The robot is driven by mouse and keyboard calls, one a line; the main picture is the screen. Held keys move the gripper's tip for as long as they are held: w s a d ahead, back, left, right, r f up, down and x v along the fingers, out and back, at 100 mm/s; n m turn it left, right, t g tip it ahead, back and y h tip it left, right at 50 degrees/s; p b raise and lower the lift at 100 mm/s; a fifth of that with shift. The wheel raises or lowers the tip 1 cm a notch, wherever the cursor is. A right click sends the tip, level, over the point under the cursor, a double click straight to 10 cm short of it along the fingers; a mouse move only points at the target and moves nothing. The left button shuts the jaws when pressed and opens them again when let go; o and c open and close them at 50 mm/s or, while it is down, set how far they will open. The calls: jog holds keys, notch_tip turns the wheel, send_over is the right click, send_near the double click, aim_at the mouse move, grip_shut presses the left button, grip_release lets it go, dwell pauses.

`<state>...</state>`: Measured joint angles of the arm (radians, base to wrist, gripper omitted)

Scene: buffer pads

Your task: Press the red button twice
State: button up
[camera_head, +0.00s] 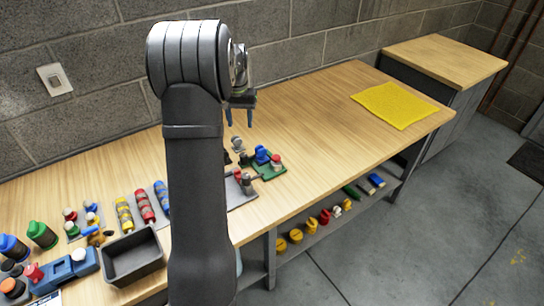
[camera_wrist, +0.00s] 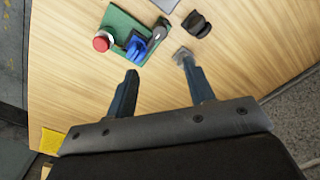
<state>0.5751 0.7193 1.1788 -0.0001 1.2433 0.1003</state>
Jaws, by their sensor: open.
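A red button (camera_head: 276,160) sits on a small green plate (camera_head: 268,172) near the front edge of the table. A blue part (camera_head: 262,155) stands beside it on the same plate. In the wrist view the red button (camera_wrist: 102,41) has a pale base and lies to the upper left of the fingertips, with the blue part (camera_wrist: 137,46) at its right. My gripper (camera_head: 239,118) is open and empty, pointing down above the table, up and left of the button in the head view. In the wrist view its two fingers (camera_wrist: 160,70) are well apart and touch neither part.
A grey metal piece (camera_wrist: 181,54) shows near the right fingertip, and a black part (camera_wrist: 197,24) lies beyond it. A yellow pad (camera_head: 395,104) lies on clear table at right. A dark tray (camera_head: 133,257) and several coloured parts stand at left. My arm hides some table.

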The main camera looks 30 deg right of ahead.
jog(key=shift+d, duration=0.1)
jog(key=c, duration=0.5)
jog(key=shift+s+d+r+m, duration=0.3)
jog(key=shift+s+d+m, duration=0.55)
jog(key=shift+m, duration=0.15)
grip_shut()
jog(key=s+d+r+m, duration=0.2)
jog(key=s+d+m, duration=0.4)
jog(key=s+m, duration=0.1)
jog(key=shift+m, duration=0.6)
jog(key=shift+d+r, duration=0.1)
